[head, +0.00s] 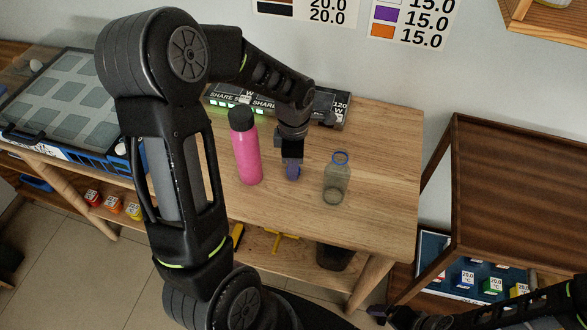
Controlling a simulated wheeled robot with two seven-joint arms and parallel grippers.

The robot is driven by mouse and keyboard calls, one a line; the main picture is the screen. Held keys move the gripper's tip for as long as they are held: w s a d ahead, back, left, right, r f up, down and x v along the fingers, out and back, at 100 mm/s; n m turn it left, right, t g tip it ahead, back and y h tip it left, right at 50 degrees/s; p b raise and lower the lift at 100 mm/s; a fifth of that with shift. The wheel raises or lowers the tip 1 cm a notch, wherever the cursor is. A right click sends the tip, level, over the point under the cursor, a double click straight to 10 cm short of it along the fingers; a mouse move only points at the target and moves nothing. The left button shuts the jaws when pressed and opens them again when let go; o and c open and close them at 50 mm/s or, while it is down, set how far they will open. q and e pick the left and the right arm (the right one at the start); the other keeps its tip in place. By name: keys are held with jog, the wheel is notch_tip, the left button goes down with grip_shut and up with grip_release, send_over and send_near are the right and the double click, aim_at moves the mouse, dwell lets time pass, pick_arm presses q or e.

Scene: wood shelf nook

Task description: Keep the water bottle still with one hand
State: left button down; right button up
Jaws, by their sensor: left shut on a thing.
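A pink bottle (246,152) with a black cap stands upright on the wooden table. A clear, greyish bottle (337,184) with a blue ring at its neck stands to its right. Which of the two is the water bottle I cannot tell. My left gripper (292,168) points down between them, apart from both in the picture. It is shut on a small purple-blue thing (292,172), whose shape is mostly hidden by the fingers. My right gripper (378,313) is low at the bottom right, off the table; its jaws are too dark and small to read.
A dark power-strip-like box (232,101) lies along the table's back edge. A blue crate (70,150) with a grey-green panelled top is at the left. A brown shelf unit (515,190) with coloured boxes stands at the right. The table's (385,150) right part is clear.

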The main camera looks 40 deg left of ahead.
pick_arm(q)
notch_tip(320, 180, up, 10)
dwell(0.7)
dwell(0.4)
